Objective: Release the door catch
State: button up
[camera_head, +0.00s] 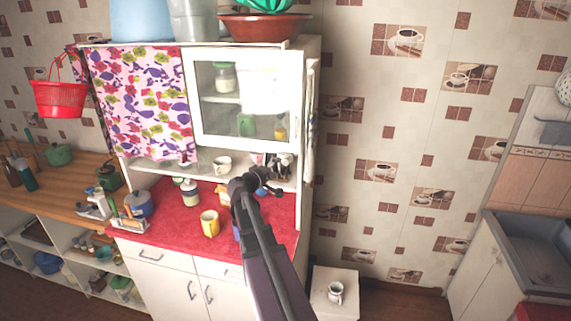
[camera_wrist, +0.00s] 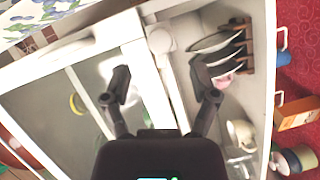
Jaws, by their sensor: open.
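The glass-fronted cupboard door (camera_head: 243,148) is on the upper right of a white hutch in the head view and looks shut. In the wrist view, the door (camera_wrist: 150,88) shows turned on its side at the left, with its pale frame beside my gripper. A small white rounded piece (camera_wrist: 160,40) lies beyond the fingertips, near the door's edge; I cannot tell whether it is the catch. My gripper (camera_wrist: 163,84) is open and empty, with its two dark fingers apart. In the head view, my gripper (camera_head: 262,184) is in front of the hutch's open shelf, below the door.
Plates in a rack (camera_wrist: 240,48) and a white cup (camera_wrist: 240,134) occupy the shelf beside my right finger. A yellow mug (camera_head: 210,223) stands on the red counter (camera_head: 165,218) below. A floral curtain (camera_head: 142,100) hangs left of the door.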

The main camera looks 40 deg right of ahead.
aim_at(285, 162)
jog(key=shift+x, duration=3.35)
